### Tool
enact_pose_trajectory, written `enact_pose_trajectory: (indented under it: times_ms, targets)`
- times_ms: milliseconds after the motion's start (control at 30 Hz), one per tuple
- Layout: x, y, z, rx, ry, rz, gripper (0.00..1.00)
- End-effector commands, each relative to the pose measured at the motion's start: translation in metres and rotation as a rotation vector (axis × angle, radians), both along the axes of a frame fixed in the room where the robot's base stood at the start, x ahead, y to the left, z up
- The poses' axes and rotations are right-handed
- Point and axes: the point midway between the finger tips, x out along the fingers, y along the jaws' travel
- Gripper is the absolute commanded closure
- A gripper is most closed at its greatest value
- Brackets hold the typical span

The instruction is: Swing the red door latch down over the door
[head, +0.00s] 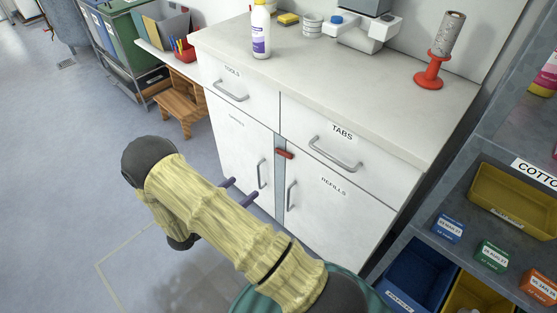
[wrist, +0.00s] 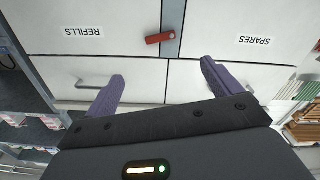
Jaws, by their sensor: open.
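The red latch (head: 285,153) is a short bar near the top of the grey strip between two white cabinet doors. It lies roughly level, slightly tilted, reaching from the strip across the top corner of the REFILLS door (head: 325,217). It also shows in the wrist view (wrist: 160,38), above and between my fingers. My gripper (head: 239,190) has purple fingers and is open and empty, in front of the cabinet, lower left of the latch in the head view. In the wrist view, my gripper (wrist: 163,70) spans the area beside the latch without touching it. The SPARES door (wrist: 260,25) is on the other side.
Drawers with bar handles, TOOLS (head: 231,90) and TABS (head: 336,155), sit above the doors. Both doors have protruding handles (head: 291,196). A grey shelf (head: 475,205) with bins stands close at the right. A wooden stool (head: 181,102) stands left. Floor at left is clear.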

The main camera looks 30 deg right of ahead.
Motion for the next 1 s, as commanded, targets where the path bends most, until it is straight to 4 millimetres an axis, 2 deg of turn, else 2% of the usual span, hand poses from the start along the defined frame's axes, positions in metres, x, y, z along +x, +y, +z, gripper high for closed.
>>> enact_pose_trajectory:
  times_ms: [167, 267, 1000]
  targets:
    - [0.004, -0.01, -0.001, 0.001, -0.001, -0.001, 0.1]
    - [0.008, -0.023, -0.001, 0.0, -0.001, -0.003, 0.1]
    - [0.052, -0.144, -0.001, 0.002, -0.002, -0.003, 0.1]
